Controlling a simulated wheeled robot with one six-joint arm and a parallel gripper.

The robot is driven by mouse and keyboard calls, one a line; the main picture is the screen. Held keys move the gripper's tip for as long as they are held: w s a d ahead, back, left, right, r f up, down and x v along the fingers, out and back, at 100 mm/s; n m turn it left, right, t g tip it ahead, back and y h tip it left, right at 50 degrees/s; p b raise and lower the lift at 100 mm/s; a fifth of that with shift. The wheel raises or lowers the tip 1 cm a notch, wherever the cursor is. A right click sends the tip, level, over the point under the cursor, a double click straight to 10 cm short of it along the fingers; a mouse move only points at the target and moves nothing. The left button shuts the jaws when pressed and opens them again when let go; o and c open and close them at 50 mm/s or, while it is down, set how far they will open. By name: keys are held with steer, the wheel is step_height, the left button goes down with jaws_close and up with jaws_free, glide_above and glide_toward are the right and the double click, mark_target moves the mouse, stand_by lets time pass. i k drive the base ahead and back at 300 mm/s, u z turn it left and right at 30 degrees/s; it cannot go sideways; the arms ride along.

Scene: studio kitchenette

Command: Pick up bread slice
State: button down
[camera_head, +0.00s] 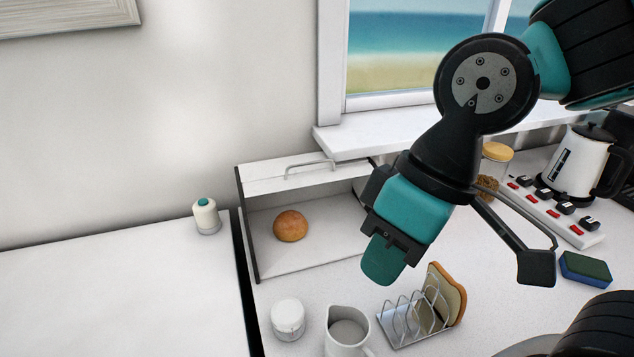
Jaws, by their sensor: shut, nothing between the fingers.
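The bread slice (453,293) is tan with a brown crust. It stands upright and slightly tilted at the right end of a wire toast rack (398,327) on the counter; the rack's wires cover part of it. My gripper (383,262) is teal and black and points down. It is shut and empty, up and to the left of the bread slice in the picture and apart from it. Its height above the counter is hard to tell.
An open bread bin (310,258) holds a round bun (290,226). A sponge (586,268), power strip (553,208) and kettle (577,165) are at right.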

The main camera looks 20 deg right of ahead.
mark_target(454, 292)
steer(key=u, duration=0.05)
steer(key=k, duration=1.2)
steer(key=z, duration=0.95)
steer(key=i, duration=1.15)
steer(key=u, duration=0.4)
